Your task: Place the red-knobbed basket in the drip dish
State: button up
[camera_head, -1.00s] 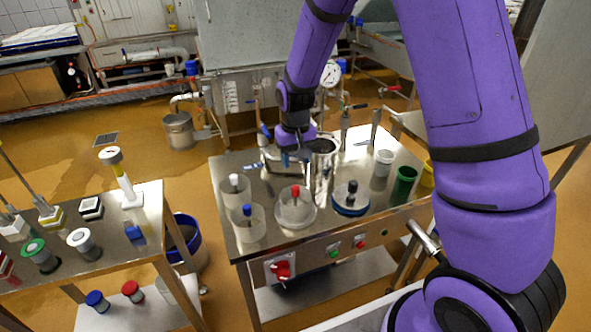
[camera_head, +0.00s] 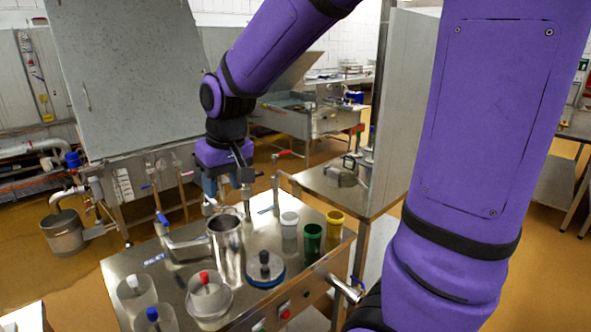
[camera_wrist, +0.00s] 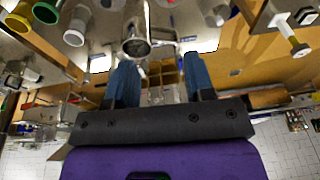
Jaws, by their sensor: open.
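The red-knobbed basket (camera_head: 209,299) is a pale, see-through cup with a red knob, on the steel table near its front in the head view. It appears to sit in a wide, clear round drip dish (camera_head: 212,314); the clear walls blur together, so how it is seated I cannot tell. My gripper (camera_head: 228,197) is above the far part of the table, behind the steel jug and well apart from the basket. In the wrist view its two blue fingers (camera_wrist: 160,75) are spread with nothing between them. I cannot make out the red-knobbed basket there.
A steel jug (camera_head: 226,244) stands between my gripper and the basket. A white-knobbed basket (camera_head: 135,297) and a blue-knobbed basket (camera_head: 155,321) stand left. A black-knobbed piece on a blue-edged disc (camera_head: 265,270) is to the right, with white, green (camera_head: 312,240) and yellow cups beyond.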

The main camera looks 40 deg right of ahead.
jog(key=s+d+r+t, duration=0.1)
jog(key=s+r, duration=0.3)
jog(key=s, duration=0.5)
jog(key=s+d+r+t, duration=0.1)
jog(key=s+r, duration=0.3)
jog(key=s, duration=0.5)
jog(key=shift+d+t+h, duration=0.3)
jog(key=shift+d, duration=0.15)
